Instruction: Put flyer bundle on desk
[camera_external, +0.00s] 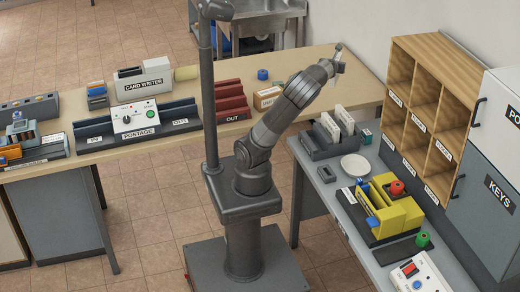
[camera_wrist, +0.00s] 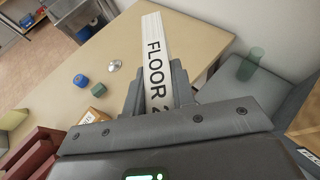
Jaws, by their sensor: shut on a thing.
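My gripper (camera_external: 337,62) is at the end of the raised arm, above the right part of the wood-topped desk (camera_external: 375,84). In the wrist view, my gripper (camera_wrist: 158,92) is shut on a white flat bundle (camera_wrist: 155,50) printed "FLOOR" and part of a further character. Its lower end is hidden by the gripper. I cannot tell from the print whether it is the flyer bundle. The bundle shows only as a small pale shape in the external view. Bare desk top (camera_wrist: 110,50) lies beyond it in the wrist view.
Blue tape (camera_external: 263,74), a small box (camera_external: 267,97) and red trays (camera_external: 231,101) stand on the desk. A grey rack (camera_external: 318,148) with white bundles is on the side counter, below wooden pigeonholes (camera_external: 432,75). The desk's right end looks clear.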

